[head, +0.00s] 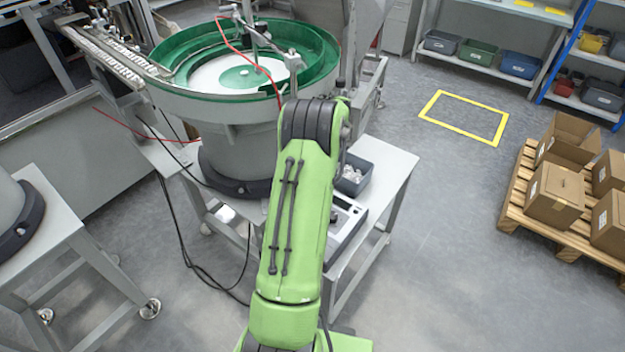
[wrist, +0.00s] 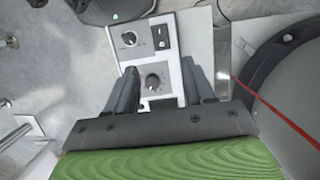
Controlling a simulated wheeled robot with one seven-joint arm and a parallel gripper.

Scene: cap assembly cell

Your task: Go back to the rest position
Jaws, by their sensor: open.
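My gripper (wrist: 158,92) shows in the wrist view with its two dark fingers spread apart. It is open, with nothing between the fingers. Beyond the fingers is a white control box (wrist: 150,45) with two black knobs and a switch. In the head view my green arm reaches forward and hides my gripper. The control box (head: 347,222) shows there partly behind the arm, on a grey table (head: 392,168).
A green vibratory bowl feeder (head: 215,102) stands on the grey table beyond my arm. A dark bin (head: 355,174) with small pale parts sits beside it. A pallet (head: 513,196) with cardboard boxes is at the right. The floor around the yellow marked square (head: 463,132) is clear.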

